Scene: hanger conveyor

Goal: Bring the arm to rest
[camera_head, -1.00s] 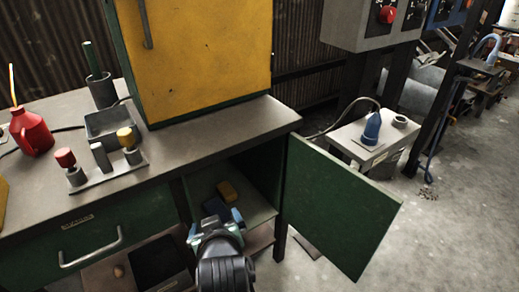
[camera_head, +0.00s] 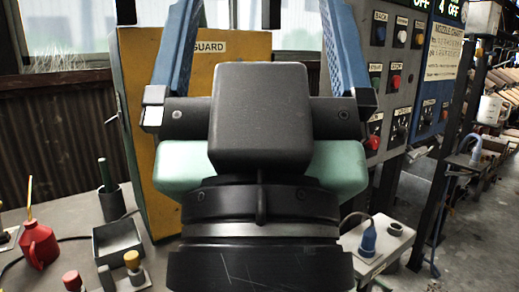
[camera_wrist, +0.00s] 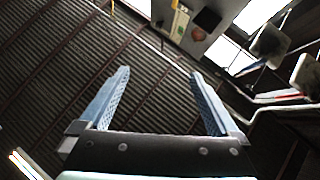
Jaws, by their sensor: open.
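My gripper (camera_head: 258,50) is raised close in front of the head camera and fills the middle of that view. Its two blue fingers point up and stand wide apart, with nothing between them. In the wrist view my gripper (camera_wrist: 160,85) also shows open and empty, with corrugated wall or roof sheeting beyond the fingers. The gripper hides the middle of the yellow guard cabinet (camera_head: 147,180) and most of the workbench front below it.
On the bench (camera_head: 70,218) at left stand a red oil can (camera_head: 38,245), a grey tray (camera_head: 117,240) and a cup with a green rod (camera_head: 111,203). Control panels (camera_head: 395,85) and a grey box with a blue plug (camera_head: 368,240) are at right.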

